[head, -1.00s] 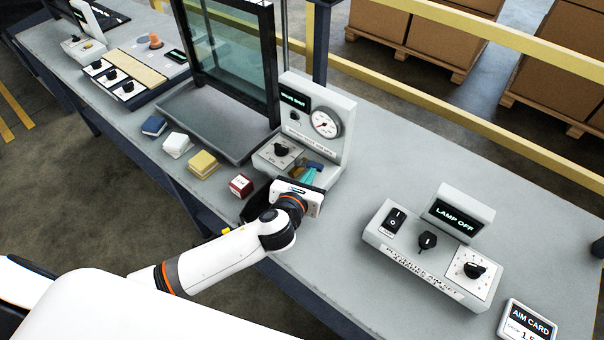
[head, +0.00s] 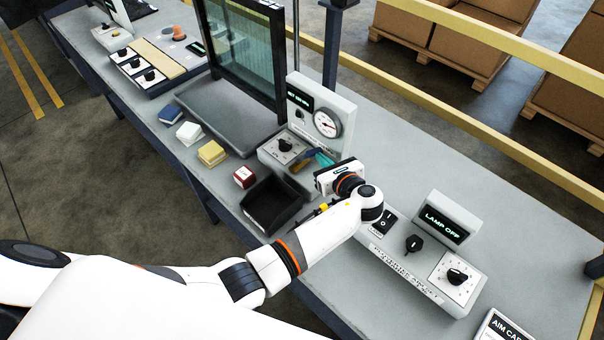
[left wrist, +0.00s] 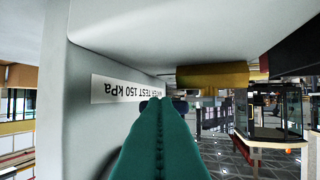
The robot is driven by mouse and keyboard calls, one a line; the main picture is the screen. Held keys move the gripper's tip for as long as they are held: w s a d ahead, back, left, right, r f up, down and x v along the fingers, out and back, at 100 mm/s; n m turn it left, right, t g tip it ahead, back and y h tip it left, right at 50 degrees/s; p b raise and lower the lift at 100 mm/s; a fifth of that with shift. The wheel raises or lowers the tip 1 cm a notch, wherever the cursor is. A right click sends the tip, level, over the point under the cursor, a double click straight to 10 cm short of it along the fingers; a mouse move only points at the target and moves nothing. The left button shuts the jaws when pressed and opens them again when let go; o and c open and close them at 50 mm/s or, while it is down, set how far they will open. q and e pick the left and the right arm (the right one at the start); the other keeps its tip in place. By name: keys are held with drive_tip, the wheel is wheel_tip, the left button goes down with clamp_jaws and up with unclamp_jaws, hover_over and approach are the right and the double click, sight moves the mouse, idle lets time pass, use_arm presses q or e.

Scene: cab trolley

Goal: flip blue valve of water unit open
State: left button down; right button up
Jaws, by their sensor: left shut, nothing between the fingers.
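The grey water unit (head: 350,106) stands on the bench with a gauge, a small display (head: 299,98) and a knob on its base. The display's text is too small to read surely. The brass valve pipe (left wrist: 213,76) shows in the left wrist view. The blue valve lever (head: 304,155) is small in the head view and mostly hidden behind my fingers in the left wrist view. My left gripper (head: 324,158) has teal fingers, shut and empty, at the unit's right side close to the valve. I cannot tell whether they touch the lever. My right gripper is not in view.
A black open bin (head: 272,204) is left of my left forearm. Red (head: 244,177), yellow (head: 212,153), white and blue blocks line the front edge. The lamp unit (head: 455,216) stands close right of my wrist. A glass-fronted frame (head: 243,50) stands behind left.

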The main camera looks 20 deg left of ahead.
use_arm(q)
drive_tip(key=shift+w+a+p, duration=0.35)
drive_tip(key=shift+w+p, duration=0.1)
drive_tip(key=shift+w, duration=0.6)
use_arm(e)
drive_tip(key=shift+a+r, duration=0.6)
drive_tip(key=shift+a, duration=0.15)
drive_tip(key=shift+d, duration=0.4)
use_arm(q)
drive_tip(key=shift+a, duration=0.1)
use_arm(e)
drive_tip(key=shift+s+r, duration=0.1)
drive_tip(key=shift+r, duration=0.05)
